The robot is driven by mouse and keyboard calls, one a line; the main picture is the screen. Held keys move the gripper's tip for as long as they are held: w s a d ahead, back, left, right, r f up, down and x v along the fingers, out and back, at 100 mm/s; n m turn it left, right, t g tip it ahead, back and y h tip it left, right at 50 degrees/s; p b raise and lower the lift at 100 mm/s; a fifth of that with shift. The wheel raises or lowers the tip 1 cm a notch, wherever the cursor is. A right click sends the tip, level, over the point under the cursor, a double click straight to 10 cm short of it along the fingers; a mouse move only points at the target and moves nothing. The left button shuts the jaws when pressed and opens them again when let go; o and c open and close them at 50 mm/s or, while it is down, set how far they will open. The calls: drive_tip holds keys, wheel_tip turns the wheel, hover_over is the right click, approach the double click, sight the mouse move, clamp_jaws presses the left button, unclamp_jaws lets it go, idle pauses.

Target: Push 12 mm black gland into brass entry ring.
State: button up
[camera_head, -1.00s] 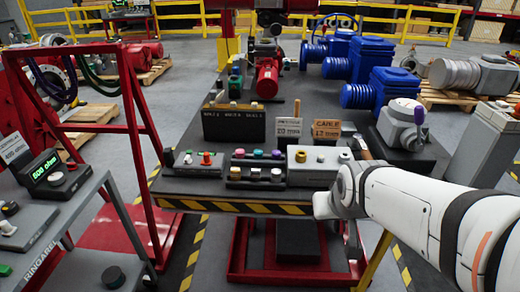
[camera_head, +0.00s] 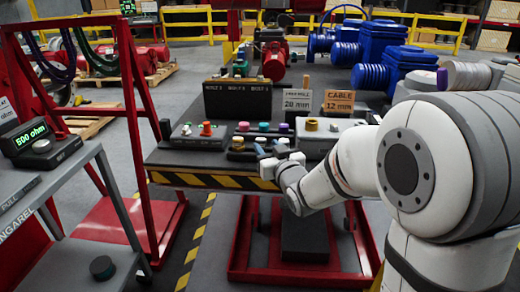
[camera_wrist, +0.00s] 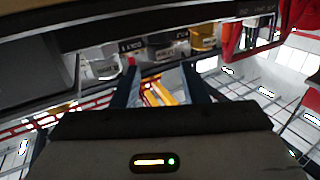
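The brass entry ring (camera_head: 312,124) is on top of a pale grey box (camera_head: 318,143) right of the tray. My gripper (camera_head: 268,152) is at the tray's front edge, partly covering it. In the wrist view its two dark fingers (camera_wrist: 160,82) stand apart with nothing visibly held between them.
A box with a red button (camera_head: 207,129) is left of the tray. A black bin (camera_head: 237,98) and blue valve bodies (camera_head: 385,70) are further back. A red frame (camera_head: 135,120) is at left.

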sight(263, 143)
drive_tip(key=x, duration=0.6)
drive_tip(key=shift+f, duration=0.25)
drive_tip(key=shift+c, duration=0.4)
drive_tip(key=c, duration=0.7)
